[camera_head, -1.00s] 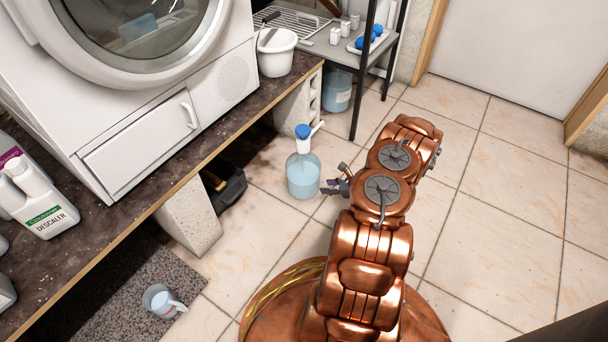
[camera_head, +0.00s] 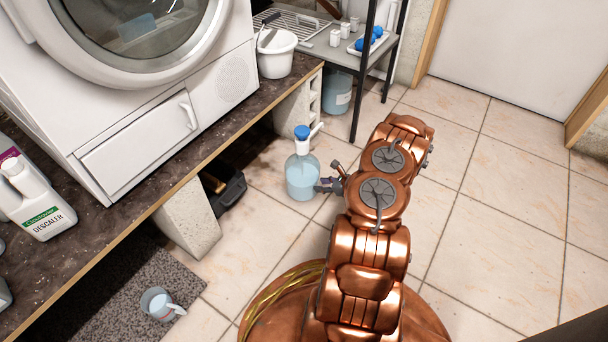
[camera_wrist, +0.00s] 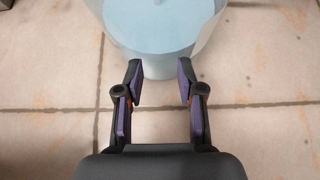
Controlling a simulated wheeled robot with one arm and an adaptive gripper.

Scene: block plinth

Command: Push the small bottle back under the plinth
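The small bottle (camera_head: 301,177) stands upright on the tiled floor, in front of the dark opening under the worktop. It is clear, with pale blue liquid, a blue cap and a white spout. My gripper (camera_head: 322,185) is low at its right side, with the fingertips at or very near its wall. In the wrist view the gripper (camera_wrist: 160,76) is open, and the lower part of the bottle (camera_wrist: 160,35) lies just beyond the tips. I cannot tell whether they touch. The plinth (camera_head: 192,222) is pale blocks holding up the dark worktop (camera_head: 135,192).
A black box (camera_head: 226,190) sits in the opening left of the bottle. A jug (camera_head: 158,303) stands on a grey mat (camera_head: 125,305) at lower left. A metal shelf (camera_head: 372,62) with a blue container (camera_head: 337,92) beneath stands behind. The floor at right is clear.

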